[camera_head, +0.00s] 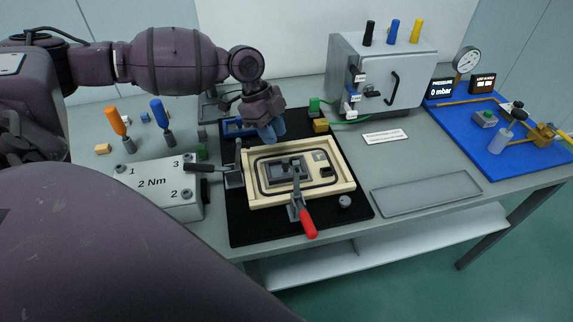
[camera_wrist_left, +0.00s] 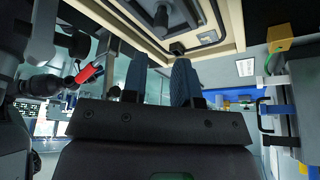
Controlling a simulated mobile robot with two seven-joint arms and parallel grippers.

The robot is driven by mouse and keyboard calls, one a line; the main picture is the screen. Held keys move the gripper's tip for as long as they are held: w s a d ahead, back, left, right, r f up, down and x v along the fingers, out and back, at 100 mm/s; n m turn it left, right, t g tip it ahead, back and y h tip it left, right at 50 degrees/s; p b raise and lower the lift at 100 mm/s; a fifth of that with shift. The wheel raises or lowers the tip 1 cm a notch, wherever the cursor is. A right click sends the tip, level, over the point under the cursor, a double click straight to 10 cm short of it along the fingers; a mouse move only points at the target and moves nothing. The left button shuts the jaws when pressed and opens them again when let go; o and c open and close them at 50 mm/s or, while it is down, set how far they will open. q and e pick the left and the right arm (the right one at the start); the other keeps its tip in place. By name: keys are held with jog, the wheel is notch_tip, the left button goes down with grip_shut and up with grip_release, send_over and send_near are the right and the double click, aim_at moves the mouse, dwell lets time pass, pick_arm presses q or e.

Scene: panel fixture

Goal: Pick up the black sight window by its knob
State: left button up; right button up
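The small black piece that appears to be the sight window (camera_head: 326,172) sits in the right part of the cream panel (camera_head: 258,199). In the left wrist view it seems to be the small dark shape (camera_wrist_left: 177,48) near the panel edge; I cannot clearly make out its knob. A dark grey knob (camera_wrist_left: 162,15) stands on the grey centre piece. My left gripper (camera_head: 272,133) hangs near the panel's far edge, left of and beyond the black piece. Its two blue fingers (camera_wrist_left: 160,68) are apart with nothing between them. My right gripper is out of view.
A clamp with a red handle (camera_head: 307,222) stands at the panel's near edge, and another clamp (camera_head: 233,177) at its left. A yellow block (camera_head: 321,125) and grey cabinet (camera_head: 385,75) stand beyond. A grey tray (camera_head: 425,194) lies right; a knob-like part (camera_head: 345,201) sits on the black mat.

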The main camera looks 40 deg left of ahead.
aim_at(285, 160)
pick_arm(q)
jog(key=b+x, duration=0.1)
jog(key=x, duration=0.8)
jog(key=shift+f, duration=0.1)
grip_shut()
